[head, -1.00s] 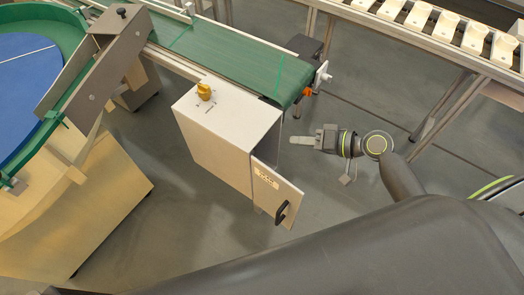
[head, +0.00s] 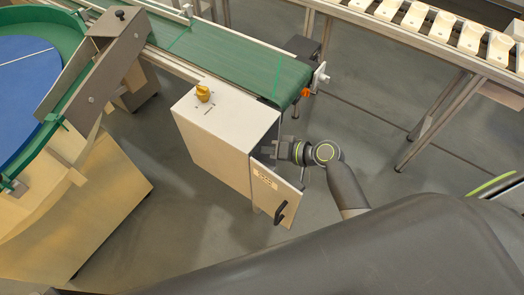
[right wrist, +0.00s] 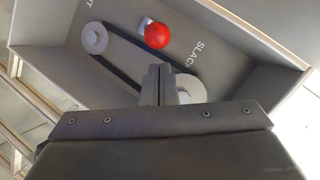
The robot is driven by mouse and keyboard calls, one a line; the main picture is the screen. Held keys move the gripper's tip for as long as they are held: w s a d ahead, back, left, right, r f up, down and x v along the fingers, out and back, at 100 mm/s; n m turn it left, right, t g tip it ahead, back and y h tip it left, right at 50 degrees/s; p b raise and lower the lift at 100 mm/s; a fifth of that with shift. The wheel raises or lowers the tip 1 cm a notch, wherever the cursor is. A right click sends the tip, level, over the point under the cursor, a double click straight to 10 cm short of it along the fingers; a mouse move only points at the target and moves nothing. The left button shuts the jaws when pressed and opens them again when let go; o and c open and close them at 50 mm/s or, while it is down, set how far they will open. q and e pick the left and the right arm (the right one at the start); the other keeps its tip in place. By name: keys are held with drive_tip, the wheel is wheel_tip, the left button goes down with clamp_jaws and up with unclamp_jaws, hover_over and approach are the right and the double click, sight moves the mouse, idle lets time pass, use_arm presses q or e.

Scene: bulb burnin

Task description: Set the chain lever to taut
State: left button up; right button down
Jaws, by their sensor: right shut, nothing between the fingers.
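The chain lever's red ball knob (right wrist: 157,35) shows in the right wrist view, inside a grey box, beside the printed word SLACK (right wrist: 184,55). A dark chain (right wrist: 122,58) runs between two pale wheels, one at upper left (right wrist: 94,38) and one at lower right (right wrist: 191,88). My right gripper (right wrist: 158,82) is shut and empty, its fingertips apart from the knob and below it in the picture. In the head view the right gripper (head: 264,152) is at the open side of the white cabinet (head: 225,130); the lever is hidden there. My left gripper is not in view.
The cabinet door (head: 275,198) with a black handle (head: 281,213) hangs open just below my right gripper. A yellow knob (head: 203,92) is on the cabinet top. A green conveyor (head: 230,62) passes behind.

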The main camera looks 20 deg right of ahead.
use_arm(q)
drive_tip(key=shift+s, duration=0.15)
use_arm(e)
drive_tip(key=shift+s+a+f, duration=0.25)
use_arm(q)
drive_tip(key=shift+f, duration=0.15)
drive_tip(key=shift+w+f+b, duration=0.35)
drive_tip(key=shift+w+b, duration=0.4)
drive_tip(key=shift+b, duration=0.1)
use_arm(e)
drive_tip(key=shift+s+d+f, duration=0.1)
drive_tip(key=shift+f, duration=0.1)
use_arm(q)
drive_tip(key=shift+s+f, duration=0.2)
use_arm(e)
drive_tip(key=shift+y, duration=0.3)
use_arm(q)
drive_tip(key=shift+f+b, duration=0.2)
drive_tip(key=shift+b, duration=0.45)
use_arm(e)
drive_tip(key=shift+s+f+t, duration=0.1)
drive_tip(key=shift+f+t, duration=0.05)
drive_tip(key=shift+t, duration=0.15)
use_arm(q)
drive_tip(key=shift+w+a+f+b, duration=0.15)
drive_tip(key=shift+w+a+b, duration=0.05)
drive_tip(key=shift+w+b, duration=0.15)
use_arm(e)
drive_tip(key=shift+d, duration=0.1)
